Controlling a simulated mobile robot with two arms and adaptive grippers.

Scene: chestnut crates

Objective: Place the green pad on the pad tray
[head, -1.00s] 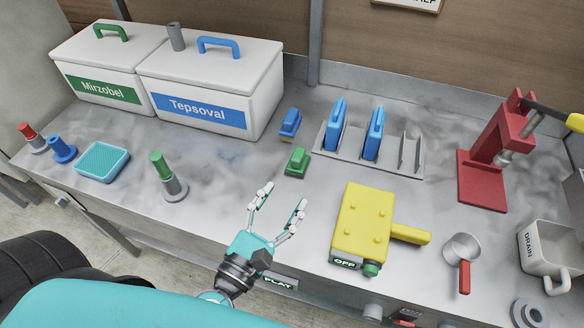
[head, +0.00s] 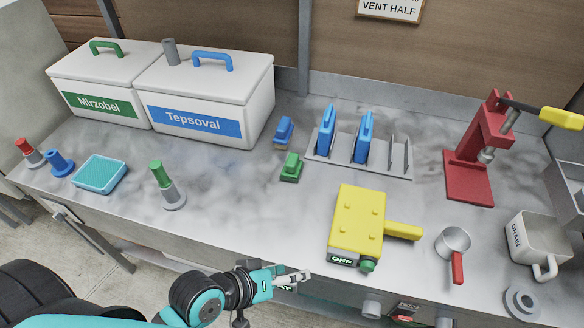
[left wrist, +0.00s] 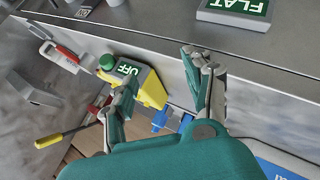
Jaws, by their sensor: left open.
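The green pad (head: 291,167), a small block with a raised top, lies on the marble bench in the head view, just in front of a similar blue block (head: 284,130). A shallow teal tray (head: 100,187) with a textured top lies at the left; it looks like the pad tray, though I cannot be certain. My left gripper (head: 292,279) is at the bench's front edge, well in front of the green pad and pointing right. In the left wrist view its two fingers (left wrist: 160,88) are apart with nothing between them. My right gripper is not in view.
A yellow box marked OFF (head: 357,219) stands right of the green pad. Behind are a grey rack (head: 390,170) with two blue pieces and the lidded Tepsoval box (head: 205,85). A green-topped peg (head: 160,174) stands between teal tray and green pad. Bare bench lies around them.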

